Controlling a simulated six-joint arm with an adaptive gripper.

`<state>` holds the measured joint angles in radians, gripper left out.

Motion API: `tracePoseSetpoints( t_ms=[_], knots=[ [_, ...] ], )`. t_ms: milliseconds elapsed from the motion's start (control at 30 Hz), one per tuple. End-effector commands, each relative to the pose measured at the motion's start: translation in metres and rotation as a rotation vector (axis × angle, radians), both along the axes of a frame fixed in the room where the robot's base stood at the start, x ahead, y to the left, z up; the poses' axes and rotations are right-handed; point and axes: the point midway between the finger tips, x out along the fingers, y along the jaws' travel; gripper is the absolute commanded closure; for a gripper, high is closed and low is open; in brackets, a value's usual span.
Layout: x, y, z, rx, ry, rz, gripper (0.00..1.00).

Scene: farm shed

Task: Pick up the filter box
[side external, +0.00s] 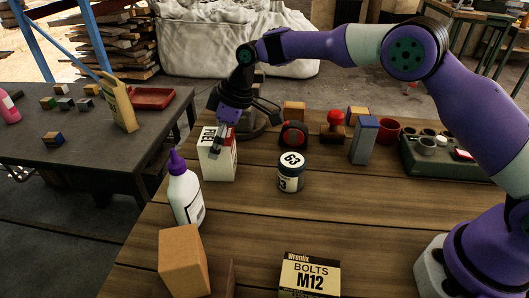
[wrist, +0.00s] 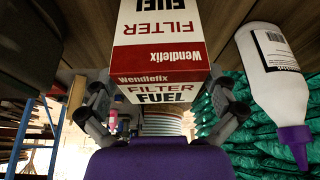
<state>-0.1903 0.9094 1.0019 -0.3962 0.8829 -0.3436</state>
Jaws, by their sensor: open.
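The filter box (side external: 218,166) is a white and red carton standing upright at the left of the wooden table. In the wrist view the filter box (wrist: 160,45) is large and central, with "FILTER FUEL" and "Wendlefix" lettering. My gripper (side external: 222,140) is at the top of the box in the side view, pointing down. In the wrist view my gripper (wrist: 160,108) is open, with one finger on each side of the box's near end. I see gaps between the fingers and the box there; contact is not clear.
A white bottle with a purple cap (side external: 186,190) stands close in front of the box; the bottle also shows in the wrist view (wrist: 270,70). A cardboard box (side external: 182,260) and bolts box (side external: 310,275) are nearer.

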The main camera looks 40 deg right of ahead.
Motion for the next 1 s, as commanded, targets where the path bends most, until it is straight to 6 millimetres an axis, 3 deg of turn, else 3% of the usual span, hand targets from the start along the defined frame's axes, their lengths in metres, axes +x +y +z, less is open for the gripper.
tracePoseSetpoints(
  t_ms=[200,433,467,500,567,600,1000],
  knots=[
    [0.005,0.008,-0.028,-0.001,0.0,0.001,0.0],
    [0.006,0.009,-0.03,-0.001,-0.001,0.0,0.0],
    [0.006,0.009,-0.03,-0.001,-0.001,0.0,0.05],
    [0.006,0.009,-0.03,0.0,0.0,0.0,0.25],
    [0.006,0.009,-0.03,0.0,0.0,0.0,0.55],
    [0.006,0.009,-0.03,0.0,0.0,0.0,0.65],
    [0.005,0.008,-0.032,-0.001,0.004,-0.001,0.67]
  ],
)
